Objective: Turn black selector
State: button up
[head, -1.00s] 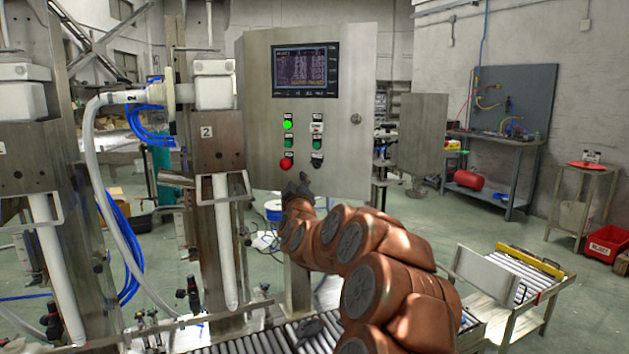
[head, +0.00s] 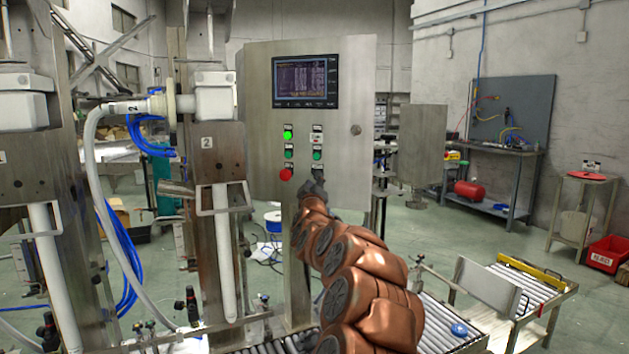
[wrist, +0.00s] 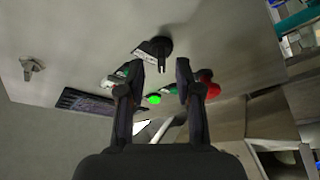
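The black selector (wrist: 157,48) sits on the face of the grey control cabinet (head: 258,125), and its grip stands out toward me in the wrist view. In the head view my gripper (head: 314,183) covers the selector's place at the lower right of the button group. My gripper also shows in the wrist view (wrist: 161,72) with its two dark fingers apart and nothing between them. The selector lies just beyond the fingertips, roughly centred between them. I cannot tell whether a finger touches it.
A red button (head: 286,174) lies left of my gripper, below a lit green button (head: 288,134). A display (head: 305,80) sits above, and a latch (head: 356,129) is at the right. Filling columns (head: 216,150) stand left, and a roller conveyor (head: 435,325) runs below.

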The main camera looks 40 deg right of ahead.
jog(key=shift+w+d, duration=0.35)
jog(key=shift+w, duration=0.1)
jog(key=shift+w+d+r, duration=0.2)
jog(key=shift+d, duration=0.05)
grip_shut()
